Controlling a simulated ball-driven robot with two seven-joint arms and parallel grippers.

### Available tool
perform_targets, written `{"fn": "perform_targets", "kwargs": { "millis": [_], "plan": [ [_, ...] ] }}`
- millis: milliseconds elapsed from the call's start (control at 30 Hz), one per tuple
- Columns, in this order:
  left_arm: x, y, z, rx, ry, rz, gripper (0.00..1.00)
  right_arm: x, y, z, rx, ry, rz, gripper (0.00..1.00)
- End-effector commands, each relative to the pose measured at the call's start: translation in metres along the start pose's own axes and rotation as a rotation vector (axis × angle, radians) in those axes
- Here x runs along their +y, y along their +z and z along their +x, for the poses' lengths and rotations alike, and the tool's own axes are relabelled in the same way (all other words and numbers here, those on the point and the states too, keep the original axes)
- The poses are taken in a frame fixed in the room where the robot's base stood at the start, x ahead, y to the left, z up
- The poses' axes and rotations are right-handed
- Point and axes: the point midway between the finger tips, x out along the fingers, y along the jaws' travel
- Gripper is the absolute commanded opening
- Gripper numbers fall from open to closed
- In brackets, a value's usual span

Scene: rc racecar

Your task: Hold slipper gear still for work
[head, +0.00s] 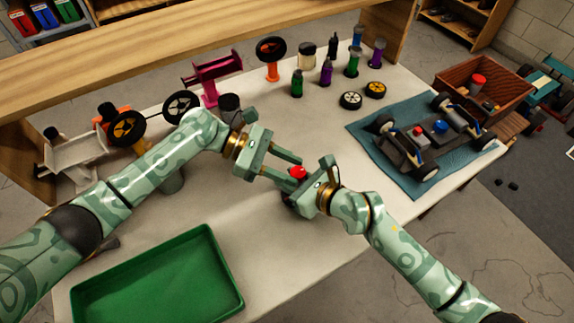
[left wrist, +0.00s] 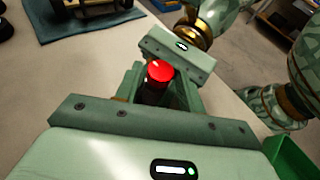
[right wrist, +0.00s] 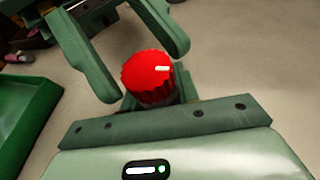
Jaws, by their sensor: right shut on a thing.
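The slipper gear seems to be the red ribbed piece (head: 297,172) with a white mark on a dark body. It also shows in the left wrist view (left wrist: 160,71) and right wrist view (right wrist: 148,77). My right gripper (head: 307,186) is shut on it above the table; its fingertips are mostly hidden under the red top. My left gripper (head: 287,171) comes in from the left with its fingers apart. Its fingertips reach to either side of the red piece, and I see no clear contact. In the right wrist view its two fingers show beyond the red top.
The white table (head: 300,245) is clear in front of the grippers. A green tray (head: 215,250) lies front left. A car chassis (head: 430,135) sits on a blue mat (head: 365,130) at right, beside a wooden crate (head: 448,75). Bottles, wheels and stands line the back.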

Motion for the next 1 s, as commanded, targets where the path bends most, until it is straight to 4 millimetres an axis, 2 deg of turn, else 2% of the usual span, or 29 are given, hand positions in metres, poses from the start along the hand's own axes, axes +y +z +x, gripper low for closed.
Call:
{"fn": "perform_targets", "kwargs": {
  "millis": [200, 233, 333, 667, 1000],
  "plan": [
    [-0.0001, -0.0004, 0.0004, 0.0, 0.0, 0.0, 0.39, 0.0, -0.0006, 0.0, 0.001, 0.0, 0.001, 0.07],
    [-0.0001, -0.0004, 0.0003, 0.0, 0.0, -0.001, 0.33, 0.0, -0.0006, 0.0, 0.001, 0.0, 0.001, 0.07],
    [0.0, -0.0004, 0.0002, 0.0, 0.0, -0.001, 0.07, 0.0001, -0.0006, 0.0, 0.001, 0.0, 0.001, 0.07],
    [0.0014, -0.0008, 0.0002, 0.002, -0.028, 0.01, 0.06, 0.0002, -0.0006, 0.0, 0.001, 0.0, 0.001, 0.07],
    [0.0073, -0.0001, 0.0013, 0.002, -0.217, 0.087, 0.06, 0.0005, -0.0004, 0.0001, 0.001, 0.001, 0.0, 0.07]
  ]
}}
